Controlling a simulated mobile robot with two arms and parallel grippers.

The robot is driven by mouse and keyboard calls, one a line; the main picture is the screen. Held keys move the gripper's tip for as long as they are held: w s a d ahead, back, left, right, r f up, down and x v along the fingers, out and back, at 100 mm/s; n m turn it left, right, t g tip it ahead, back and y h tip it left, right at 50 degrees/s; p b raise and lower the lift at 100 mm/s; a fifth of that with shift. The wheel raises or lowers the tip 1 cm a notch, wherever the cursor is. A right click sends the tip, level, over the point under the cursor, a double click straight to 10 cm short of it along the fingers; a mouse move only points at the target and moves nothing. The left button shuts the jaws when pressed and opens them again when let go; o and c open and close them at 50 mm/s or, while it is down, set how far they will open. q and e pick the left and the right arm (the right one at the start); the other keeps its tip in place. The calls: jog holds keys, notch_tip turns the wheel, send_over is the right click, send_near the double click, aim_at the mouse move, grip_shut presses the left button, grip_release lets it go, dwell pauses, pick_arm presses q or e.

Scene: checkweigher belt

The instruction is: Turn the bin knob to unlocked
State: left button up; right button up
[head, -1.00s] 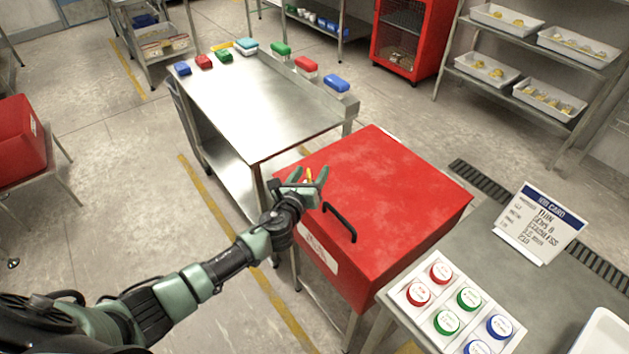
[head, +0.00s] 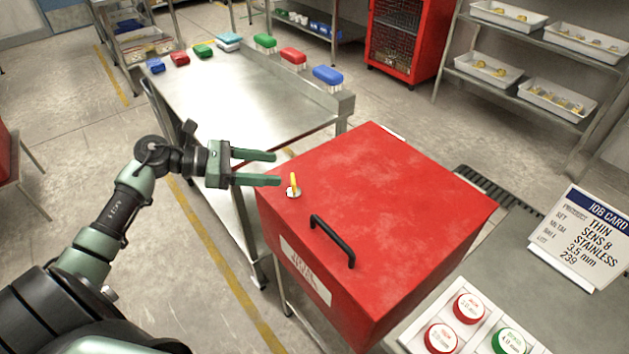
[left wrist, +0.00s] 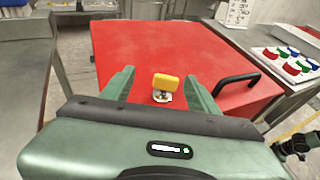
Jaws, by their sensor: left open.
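The red bin (head: 385,190) stands in the middle of the head view, its lid closed. The yellow bin knob (head: 293,184) stands up from a small pale base near the lid's left corner. In the left wrist view the knob (left wrist: 165,82) shows ahead, between the two fingers, with its broad yellow face towards the camera. My left gripper (head: 276,168) is open and empty, its fingertips pointing at the knob from the left and just short of it. My right gripper is not in view.
A black handle (head: 333,241) sticks up at the bin's front edge, near the knob. A steel table (head: 235,100) with several coloured brushes stands behind. A job card (head: 588,235) and a panel of coloured round pieces (head: 468,308) are at the right.

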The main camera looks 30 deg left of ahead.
aim_at(293, 178)
pick_arm(q)
jog(key=shift+s+a+f+g, duration=0.25)
jog(key=shift+s+g, duration=0.25)
jog(key=shift+s, duration=0.05)
jog(key=shift+s+d+m, duration=0.1)
jog(key=shift+m, duration=0.2)
jog(key=shift+d, duration=0.3)
jog(key=p+x, duration=0.1)
jog(key=x, duration=0.5)
jog(key=shift+p, duration=0.3)
jog(key=shift+w+d+f, duration=0.25)
jog(key=shift+w, duration=0.05)
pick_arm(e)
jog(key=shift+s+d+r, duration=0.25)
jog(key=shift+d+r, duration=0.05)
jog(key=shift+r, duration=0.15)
pick_arm(q)
grip_shut()
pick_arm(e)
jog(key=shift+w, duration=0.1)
